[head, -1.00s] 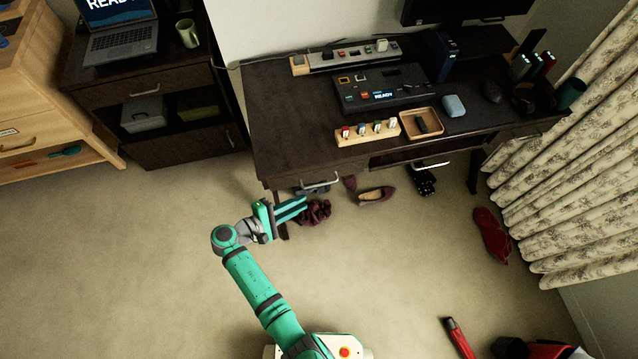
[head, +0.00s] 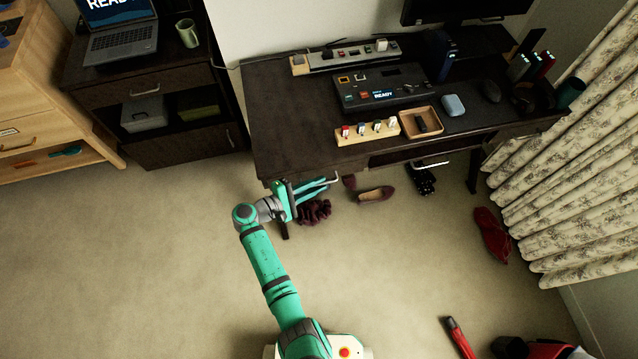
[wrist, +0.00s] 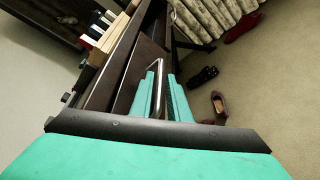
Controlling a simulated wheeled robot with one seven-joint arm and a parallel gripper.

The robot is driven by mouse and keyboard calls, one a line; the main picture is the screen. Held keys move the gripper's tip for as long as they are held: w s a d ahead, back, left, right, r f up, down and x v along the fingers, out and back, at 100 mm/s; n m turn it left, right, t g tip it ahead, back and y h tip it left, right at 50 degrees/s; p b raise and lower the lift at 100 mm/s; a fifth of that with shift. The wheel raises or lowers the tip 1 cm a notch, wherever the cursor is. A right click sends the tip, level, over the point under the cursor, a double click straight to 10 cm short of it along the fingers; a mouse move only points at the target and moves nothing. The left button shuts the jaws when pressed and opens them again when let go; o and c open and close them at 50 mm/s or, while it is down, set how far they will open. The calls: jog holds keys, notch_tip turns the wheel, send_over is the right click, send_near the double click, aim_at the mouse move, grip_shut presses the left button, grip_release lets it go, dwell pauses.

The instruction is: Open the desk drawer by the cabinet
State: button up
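The dark brown desk (head: 285,130) stands at the back, and its left end is nearest the dark cabinet (head: 190,150). The desk's left drawer (wrist: 128,78) has a metal bar handle (wrist: 160,75), which shows in the wrist view. My gripper (head: 320,185) is at this handle, under the desk's front left edge. In the wrist view its two teal fingers (wrist: 164,98) are apart, with the bar between them. I cannot tell whether either finger touches it. The drawer looks shut. In the head view the fingers hide most of the handle.
A second desk handle (head: 430,164) is further right. A dark scrunched cloth (head: 315,212), a shoe (head: 375,195) and a black item (head: 424,182) lie on the floor below. A red shoe (head: 491,235) lies by the curtain (head: 570,170). Floor to the left is clear.

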jog(key=shift+w+d+f, duration=0.15)
jog(key=shift+w+d, duration=0.15)
jog(key=shift+d, duration=0.15)
grip_shut()
dwell(0.6)
dwell(0.6)
